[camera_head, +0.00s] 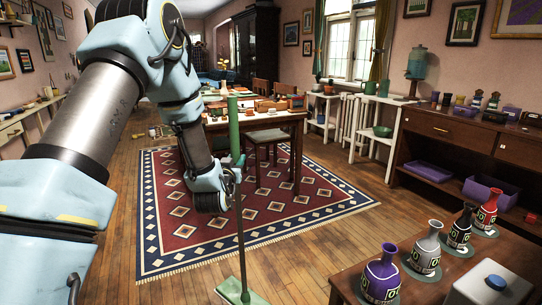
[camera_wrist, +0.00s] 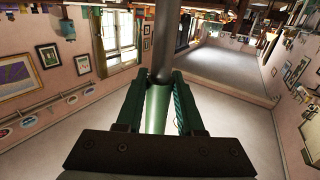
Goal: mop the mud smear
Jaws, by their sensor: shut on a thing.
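A mop with a green grip (camera_head: 234,125), a thin dark pole and a flat green head (camera_head: 240,292) stands nearly upright in the head view. Its head is low in front of me, over or on the wood floor; I cannot tell if it touches. My gripper (camera_head: 236,172) is shut on the mop's handle. In the wrist view the two fingers of my gripper (camera_wrist: 160,92) flank the green handle (camera_wrist: 157,112), with the dark pole beyond. I cannot make out a mud smear in either view.
A patterned red and blue rug (camera_head: 260,222) lies behind the mop, under a cluttered table (camera_head: 255,122) with chairs. At lower right, a wooden table (camera_head: 400,292) holds several flasks. A dark cabinet (camera_head: 455,135) stands along the right wall. Bare floor (camera_head: 185,287) shows at the front.

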